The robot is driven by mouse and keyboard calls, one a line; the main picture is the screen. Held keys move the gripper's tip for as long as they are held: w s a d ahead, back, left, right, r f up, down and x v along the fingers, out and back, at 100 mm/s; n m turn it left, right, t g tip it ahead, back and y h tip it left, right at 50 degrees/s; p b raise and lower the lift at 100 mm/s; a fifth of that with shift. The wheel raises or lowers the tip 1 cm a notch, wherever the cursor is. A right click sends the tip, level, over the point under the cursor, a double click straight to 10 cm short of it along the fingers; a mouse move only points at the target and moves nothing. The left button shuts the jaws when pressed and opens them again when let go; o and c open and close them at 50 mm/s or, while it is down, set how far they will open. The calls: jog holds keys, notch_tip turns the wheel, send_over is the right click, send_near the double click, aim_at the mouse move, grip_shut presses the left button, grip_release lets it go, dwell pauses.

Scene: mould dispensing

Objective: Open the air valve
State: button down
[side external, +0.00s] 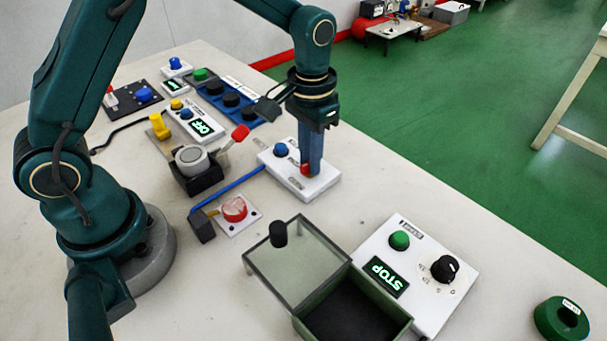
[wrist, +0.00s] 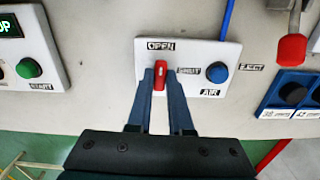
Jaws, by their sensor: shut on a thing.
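The air valve is a small red handle (wrist: 160,74) on a white panel (wrist: 207,52) marked AIR. In the wrist view the handle stands upright in the picture, in line with the OPEN label above it. The SHUT label lies to its right. My gripper (wrist: 160,76) is shut on the handle, one finger on each side. In the side external view my gripper (side external: 308,170) reaches straight down to the panel (side external: 322,187), and a bit of the red handle (side external: 305,169) shows beside the fingers.
A blue button (wrist: 217,72) sits on the same panel, right of the handle. A blue hose (side external: 240,186) runs to the panel. A lidded box (side external: 300,265) and the STOP panel (side external: 430,300) stand in front.

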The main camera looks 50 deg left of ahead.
jog(key=shift+r+n, duration=0.1)
jog(key=shift+n, duration=0.3)
jog(key=c, duration=0.8)
grip_release()
jog(key=shift+r, duration=2.55)
